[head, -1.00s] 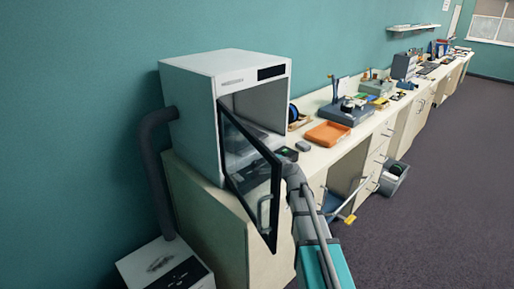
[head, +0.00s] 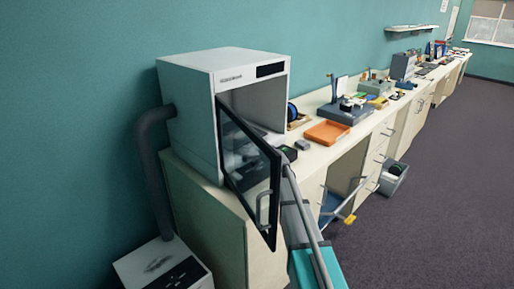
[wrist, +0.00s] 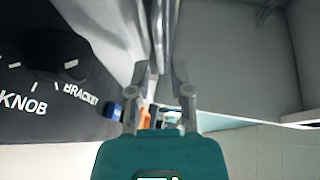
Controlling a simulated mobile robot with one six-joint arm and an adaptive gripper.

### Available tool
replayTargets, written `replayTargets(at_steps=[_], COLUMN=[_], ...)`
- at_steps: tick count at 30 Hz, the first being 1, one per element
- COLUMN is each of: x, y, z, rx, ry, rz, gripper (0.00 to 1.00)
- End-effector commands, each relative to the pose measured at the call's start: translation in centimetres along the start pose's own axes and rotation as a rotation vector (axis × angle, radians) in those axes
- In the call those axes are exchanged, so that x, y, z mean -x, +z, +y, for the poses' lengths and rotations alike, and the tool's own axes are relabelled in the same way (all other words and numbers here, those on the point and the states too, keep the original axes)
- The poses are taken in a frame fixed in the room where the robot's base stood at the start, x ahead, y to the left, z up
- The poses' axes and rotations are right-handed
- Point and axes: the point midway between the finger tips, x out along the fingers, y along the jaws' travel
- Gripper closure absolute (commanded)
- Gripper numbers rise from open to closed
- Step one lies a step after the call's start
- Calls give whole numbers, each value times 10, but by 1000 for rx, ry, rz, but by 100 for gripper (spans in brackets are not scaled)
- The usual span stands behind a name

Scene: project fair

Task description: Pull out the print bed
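The white printer cabinet (head: 192,112) stands at the left end of the counter. Its dark-framed glass door (head: 250,180) is swung open toward me. Inside, through the glass, the print bed is dim and partly hidden by the door. In the wrist view a dark plate (wrist: 50,100) lettered KNOB and BRACKET, seemingly the print bed, fills the left, with a dark round part on it. My gripper (wrist: 160,72) points at a pale metallic bar beside this plate. The bar shows between the fingertips; whether they touch it is unclear.
An orange tray (head: 326,132) and a small dark box (head: 289,153) lie on the counter at the right. A grey hose (head: 150,170) runs down the cabinet's left side.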

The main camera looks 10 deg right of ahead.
Motion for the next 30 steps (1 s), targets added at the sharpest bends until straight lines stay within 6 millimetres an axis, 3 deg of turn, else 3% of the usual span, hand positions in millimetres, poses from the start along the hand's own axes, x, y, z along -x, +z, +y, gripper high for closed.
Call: replayTargets(at_steps=[6,19,20,24,30], x=[-22,-27,-27,-27,-27], y=[0,1,2,2,2], z=[0,0,0,0,0], rx=[1,1,1,1,1], ry=[0,0,0,0,0], rz=[-1,-1,-1,-2,-2], gripper=[73,73,75,100,100])
